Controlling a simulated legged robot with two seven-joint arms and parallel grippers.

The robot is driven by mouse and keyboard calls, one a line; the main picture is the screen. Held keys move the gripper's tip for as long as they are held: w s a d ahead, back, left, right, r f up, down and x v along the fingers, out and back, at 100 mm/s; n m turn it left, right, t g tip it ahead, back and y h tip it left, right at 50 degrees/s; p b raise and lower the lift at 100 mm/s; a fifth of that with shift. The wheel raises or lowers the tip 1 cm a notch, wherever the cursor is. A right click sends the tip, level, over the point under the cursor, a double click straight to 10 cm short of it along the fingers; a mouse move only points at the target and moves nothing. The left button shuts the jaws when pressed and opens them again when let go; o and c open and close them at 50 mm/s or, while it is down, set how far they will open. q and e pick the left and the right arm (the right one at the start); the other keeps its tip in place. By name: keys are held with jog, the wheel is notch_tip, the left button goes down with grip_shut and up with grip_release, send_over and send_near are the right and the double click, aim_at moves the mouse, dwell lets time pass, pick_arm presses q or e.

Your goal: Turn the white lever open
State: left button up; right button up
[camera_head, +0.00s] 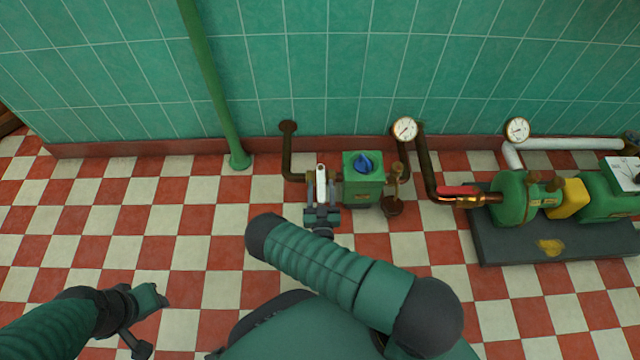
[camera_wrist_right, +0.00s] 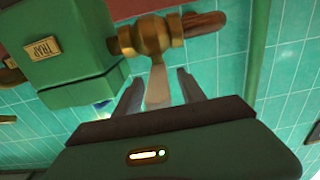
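The white lever (camera_head: 321,183) stands on a pipe beside a green box, and points toward me in the head view. It also shows in the right wrist view as a pale handle (camera_wrist_right: 157,86) below a brass valve body (camera_wrist_right: 152,36). My right gripper (camera_head: 321,187) has one finger on each side of the lever, with gaps visible in the wrist view (camera_wrist_right: 158,88), so it is open around it. My left gripper (camera_head: 150,300) is low at the left, away from the lever; its fingers are too small to read.
The green box (camera_head: 362,190) with a blue knob (camera_head: 364,163) stands right of the lever. A red-handled valve (camera_head: 458,191), gauges (camera_head: 405,129) and a green pump (camera_head: 515,204) are further right. A green vertical pipe (camera_head: 215,85) is left. Checkered floor is clear at left.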

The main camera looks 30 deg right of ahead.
jog(key=shift+d, duration=0.1)
grip_shut()
jog(key=shift+f, duration=0.1)
dwell(1.1)
